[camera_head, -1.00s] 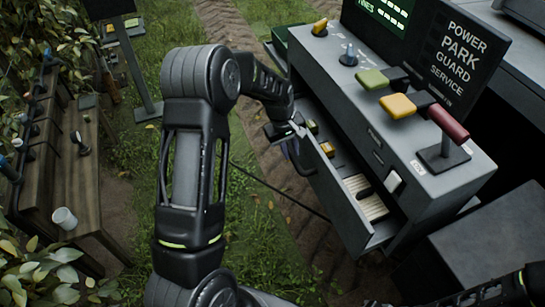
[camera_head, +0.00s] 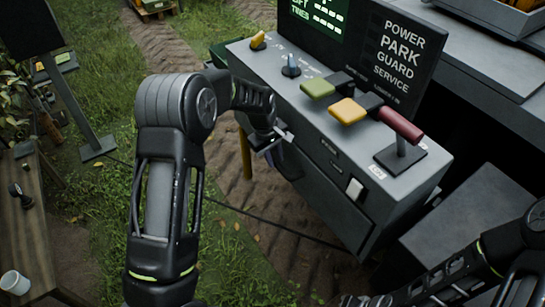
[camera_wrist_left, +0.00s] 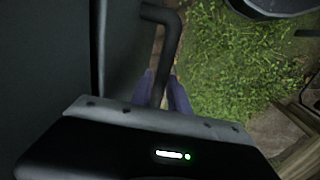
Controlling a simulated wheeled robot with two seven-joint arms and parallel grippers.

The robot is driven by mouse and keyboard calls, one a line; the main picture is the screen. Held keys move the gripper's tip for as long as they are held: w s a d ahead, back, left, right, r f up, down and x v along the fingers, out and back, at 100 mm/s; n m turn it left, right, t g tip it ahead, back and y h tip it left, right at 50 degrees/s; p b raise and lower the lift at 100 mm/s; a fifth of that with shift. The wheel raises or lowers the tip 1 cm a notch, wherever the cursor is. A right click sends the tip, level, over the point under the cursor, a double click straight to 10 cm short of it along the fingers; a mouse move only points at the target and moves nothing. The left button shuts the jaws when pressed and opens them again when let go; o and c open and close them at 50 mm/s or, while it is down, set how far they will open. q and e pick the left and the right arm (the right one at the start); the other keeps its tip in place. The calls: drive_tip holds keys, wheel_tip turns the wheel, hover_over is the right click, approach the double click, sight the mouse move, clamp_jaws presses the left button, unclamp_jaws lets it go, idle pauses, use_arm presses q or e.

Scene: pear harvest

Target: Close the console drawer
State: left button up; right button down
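The grey console (camera_head: 300,100) stands at the centre right in the head view. Its drawer (camera_head: 325,205) looks flush with the console body, and no open tray shows. My left gripper (camera_head: 272,147) is at the drawer front's far left end. In the left wrist view, a dark bent handle (camera_wrist_left: 170,40) runs down between the bluish fingertips of my left gripper (camera_wrist_left: 164,92). A narrow pale gap shows beside the handle, and I cannot tell whether the fingers clamp it. My right arm comes in at the lower right; its gripper (camera_head: 365,300) is barely visible at the bottom edge.
Yellow, green and red levers (camera_head: 402,126) and a dark display panel (camera_head: 400,45) stand on the console top. A wooden bench with a white cup (camera_head: 15,283) is at the left. Grass and a dirt track lie below; a thin cable crosses them.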

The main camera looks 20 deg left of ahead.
use_arm(q)
drive_tip(key=o, duration=0.3)
drive_tip(key=shift+w+d+r, duration=0.1)
drive_tip(key=shift+w+d, duration=0.1)
drive_tip(key=shift+w, duration=0.1)
drive_tip(key=shift+o, duration=0.7)
drive_tip(key=shift+s+a, duration=0.1)
wheel_tip(320, 180, up, 8)
drive_tip(key=s+b, duration=0.1)
drive_tip(key=shift+s+a+f, duration=0.15)
drive_tip(key=shift+a+f, duration=0.05)
drive_tip(key=shift+a, duration=0.2)
